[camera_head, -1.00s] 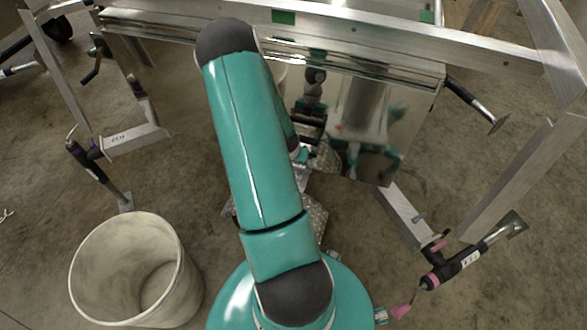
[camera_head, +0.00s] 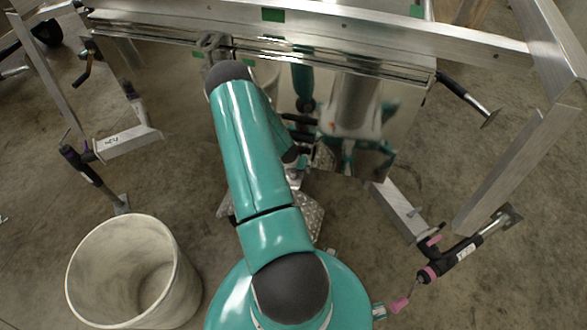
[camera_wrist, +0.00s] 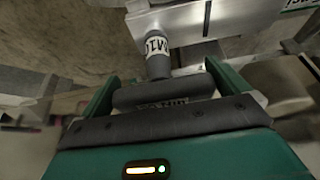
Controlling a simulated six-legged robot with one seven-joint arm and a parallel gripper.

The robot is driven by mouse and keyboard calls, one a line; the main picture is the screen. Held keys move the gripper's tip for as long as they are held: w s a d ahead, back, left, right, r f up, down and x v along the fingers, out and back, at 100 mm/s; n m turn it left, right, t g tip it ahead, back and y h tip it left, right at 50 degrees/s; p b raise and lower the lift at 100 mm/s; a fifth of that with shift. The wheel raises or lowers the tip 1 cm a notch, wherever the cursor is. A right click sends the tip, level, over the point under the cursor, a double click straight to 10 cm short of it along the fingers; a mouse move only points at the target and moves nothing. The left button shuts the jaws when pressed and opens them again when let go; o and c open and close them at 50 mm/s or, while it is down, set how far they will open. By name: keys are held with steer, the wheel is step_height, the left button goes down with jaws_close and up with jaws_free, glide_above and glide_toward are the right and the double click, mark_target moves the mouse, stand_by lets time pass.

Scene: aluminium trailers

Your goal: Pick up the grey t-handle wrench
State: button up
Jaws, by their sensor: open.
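The grey t-handle wrench (camera_wrist: 165,90) shows in the wrist view, its thick dark grey crossbar lying across the picture. Its stem, with a white lettered label, runs up to an aluminium beam (camera_wrist: 200,20). My gripper (camera_wrist: 163,74) is open, with one green finger near each end of the crossbar. The bar lies in the gap between the fingers, close in front of the dark palm edge. Whether either finger touches it I cannot tell. In the head view my arm hides the gripper, and I cannot make out the wrench for certain.
An aluminium trailer rail (camera_head: 330,35) crosses the top of the head view, with a shiny panel below it. A grey fitting (camera_head: 213,42) sits at the rail beyond my arm. A white bin (camera_head: 130,270) stands at lower left.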

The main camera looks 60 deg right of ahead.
steer(key=shift+x, duration=0.85)
steer(key=shift+r, duration=0.1)
steer(key=c, duration=1)
steer(key=shift+c, duration=0.2)
